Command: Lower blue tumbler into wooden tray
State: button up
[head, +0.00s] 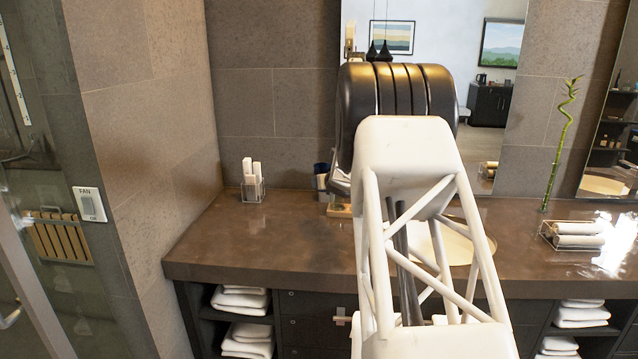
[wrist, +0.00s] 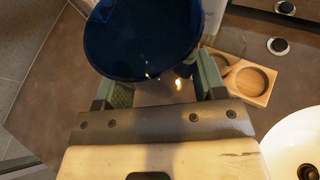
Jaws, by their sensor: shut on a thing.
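The blue tumbler (wrist: 140,40) fills the upper middle of the wrist view, its round dark-blue form seen from above. My gripper (wrist: 160,82) has a green-grey finger on either side of it and is shut on it. The wooden tray (wrist: 263,100) lies on the counter to the right of the tumbler in the wrist view, with round recesses; its left part is hidden. In the head view, the tray (head: 340,211) shows as a small wooden edge on the counter. A dark-blue piece of the tumbler (head: 321,169) shows left of my arm, which hides my gripper there.
A white sink basin (wrist: 300,140) is at the lower right in the wrist view. On the counter (head: 270,240), a clear holder with white items (head: 253,188) stands left, and rolled towels (head: 575,235) and a bamboo stalk (head: 557,150) stand right. The counter left of the tray is clear.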

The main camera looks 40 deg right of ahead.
jog(key=s+d+f+n+y, duration=0.1)
jog(key=d+f+y, duration=0.1)
jog(key=d, duration=0.3)
jog(key=s+d+f+n+y, duration=0.1)
jog(key=d+f+n, duration=0.1)
jog(key=d, duration=0.4)
jog(key=s+d+f+n+y, duration=0.1)
jog(key=s+d+f+y, duration=0.1)
jog(key=d+f, duration=0.2)
jog(key=shift+d+f+n+t+y, duration=0.2)
jog(key=shift+d+n+t+y, duration=0.15)
jog(key=shift+d, duration=0.45)
jog(key=shift+a+f+n, duration=0.25)
jog(key=shift+a+f, duration=0.05)
jog(key=shift+f, duration=0.35)
jog(key=shift+f, duration=1.55)
jog(key=shift+f, duration=0.15)
